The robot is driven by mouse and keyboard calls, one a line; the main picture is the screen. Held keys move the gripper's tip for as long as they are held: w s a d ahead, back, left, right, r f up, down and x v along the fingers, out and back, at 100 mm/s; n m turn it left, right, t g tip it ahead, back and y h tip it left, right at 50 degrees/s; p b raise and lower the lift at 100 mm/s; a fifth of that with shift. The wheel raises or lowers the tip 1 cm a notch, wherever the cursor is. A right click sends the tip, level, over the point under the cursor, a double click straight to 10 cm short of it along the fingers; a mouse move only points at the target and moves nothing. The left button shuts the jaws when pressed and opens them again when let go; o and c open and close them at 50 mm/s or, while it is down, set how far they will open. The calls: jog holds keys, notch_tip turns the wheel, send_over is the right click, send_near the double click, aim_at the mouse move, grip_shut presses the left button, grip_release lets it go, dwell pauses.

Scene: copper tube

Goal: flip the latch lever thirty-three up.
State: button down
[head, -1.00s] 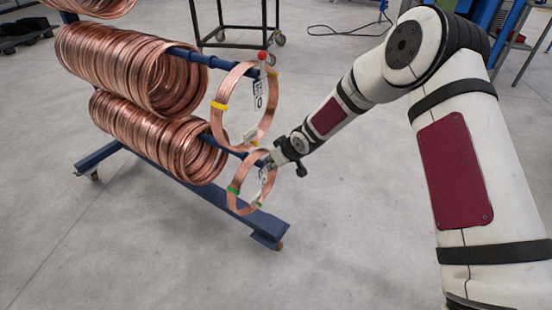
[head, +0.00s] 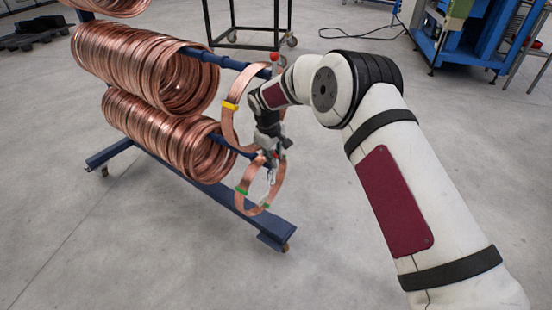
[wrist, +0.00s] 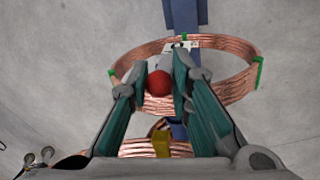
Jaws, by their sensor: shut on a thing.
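The latch lever with a red ball knob (wrist: 159,83) is at the end of the lower blue rack arm (wrist: 178,14). In the wrist view the knob sits between my two green-sided fingers. My gripper (head: 271,160) is at that arm end in the head view, shut on the lever at its knob. The lever's angle and number cannot be read, as my fingers and wrist cover much of it. A copper coil with green ties (head: 243,191) hangs around the lower arm end, just beyond my fingers in the wrist view (wrist: 240,85).
A second lever with a red knob (head: 275,58) stands upright on the upper rack arm, close to my forearm. A coil with yellow ties (head: 229,120) hangs there. Large copper coil bundles (head: 140,70) fill the rack's left side. The floor in front is clear.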

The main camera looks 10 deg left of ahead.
jog(key=shift+w+d, duration=0.1)
jog(key=shift+w, duration=0.05)
jog(key=c, duration=1.5)
grip_release()
jog(key=shift+o, duration=0.2)
